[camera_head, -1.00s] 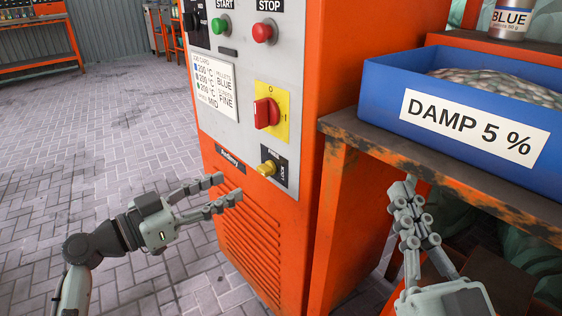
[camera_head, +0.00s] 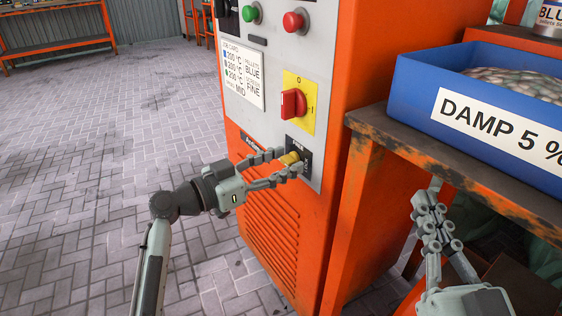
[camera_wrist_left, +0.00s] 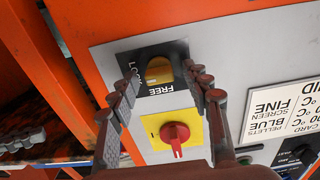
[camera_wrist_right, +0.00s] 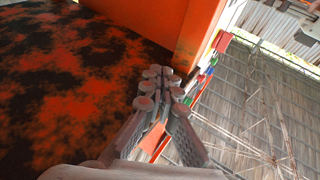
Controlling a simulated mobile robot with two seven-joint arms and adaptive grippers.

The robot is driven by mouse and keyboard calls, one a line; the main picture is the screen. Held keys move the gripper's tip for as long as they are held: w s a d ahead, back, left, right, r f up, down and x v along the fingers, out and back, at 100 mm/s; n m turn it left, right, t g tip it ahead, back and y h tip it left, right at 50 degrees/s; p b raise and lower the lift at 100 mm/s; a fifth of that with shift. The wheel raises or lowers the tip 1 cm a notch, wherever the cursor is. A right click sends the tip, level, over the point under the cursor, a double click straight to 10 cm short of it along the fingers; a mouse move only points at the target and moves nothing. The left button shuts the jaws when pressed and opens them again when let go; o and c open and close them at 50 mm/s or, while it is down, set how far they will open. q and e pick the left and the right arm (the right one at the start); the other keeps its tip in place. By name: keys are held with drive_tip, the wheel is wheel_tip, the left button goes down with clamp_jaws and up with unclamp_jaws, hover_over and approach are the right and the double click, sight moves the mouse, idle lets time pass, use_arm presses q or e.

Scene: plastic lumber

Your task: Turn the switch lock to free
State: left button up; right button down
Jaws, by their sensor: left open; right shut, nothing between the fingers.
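The switch lock is a small yellow knob (camera_head: 290,158) on a black plate at the lower right of the orange machine's grey panel. In the left wrist view the yellow knob (camera_wrist_left: 159,70) sits on its black plate (camera_wrist_left: 138,58), marked LOCK and FREE. My left gripper (camera_head: 286,162) is open, with its fingers on either side of the knob; I cannot tell whether they touch it. It also shows in the left wrist view (camera_wrist_left: 164,80). My right gripper (camera_head: 430,200) is shut and empty below the workbench edge, far from the lock, and shows in the right wrist view (camera_wrist_right: 161,75).
A red rotary switch (camera_head: 293,103) on a yellow plate is just above the lock. Green (camera_head: 251,13) and red (camera_head: 294,21) buttons are higher. A worn workbench (camera_head: 440,160) with a blue DAMP 5 % bin (camera_head: 420,91) stands to the right. The floor at left is clear.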

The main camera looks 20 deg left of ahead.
use_arm(q)
drive_tip(key=shift+c, duration=0.3)
clamp_jaws()
